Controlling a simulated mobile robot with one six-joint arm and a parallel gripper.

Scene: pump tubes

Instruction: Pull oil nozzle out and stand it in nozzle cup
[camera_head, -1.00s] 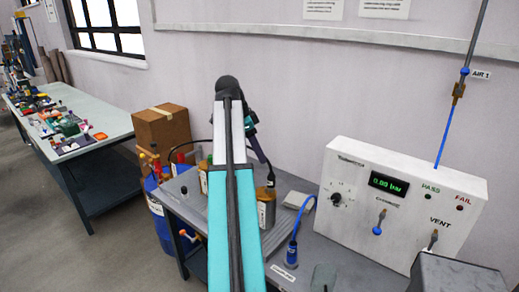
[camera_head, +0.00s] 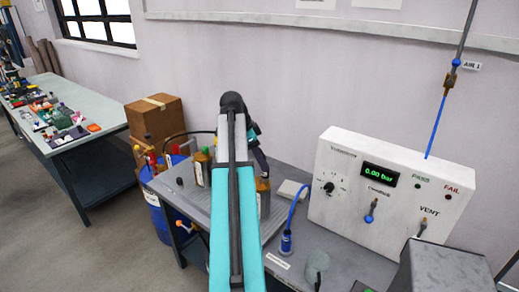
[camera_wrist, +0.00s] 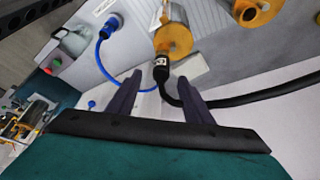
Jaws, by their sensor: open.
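In the wrist view, the black oil nozzle (camera_wrist: 161,71) has a small pale label and lies at the near end of an amber can (camera_wrist: 176,40). A black hose (camera_wrist: 235,100) runs from it to the right. My gripper (camera_wrist: 160,92) is open, with one dark finger on each side of the nozzle and hose and visible gaps between. In the head view, my gripper (camera_head: 258,160) is partly hidden by my arm, above the amber can (camera_head: 263,200). The nozzle is hard to make out there. A second amber cylinder (camera_wrist: 252,10) shows in the wrist view; I cannot tell whether it is the nozzle cup.
Amber bottles (camera_head: 202,168) stand left of my arm on the grey bench. A blue hose fitting (camera_head: 286,242) stands to the right, before the white test panel (camera_head: 375,195). A grey box (camera_head: 440,268) fills the front right corner. A cardboard box (camera_head: 156,120) is behind left.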

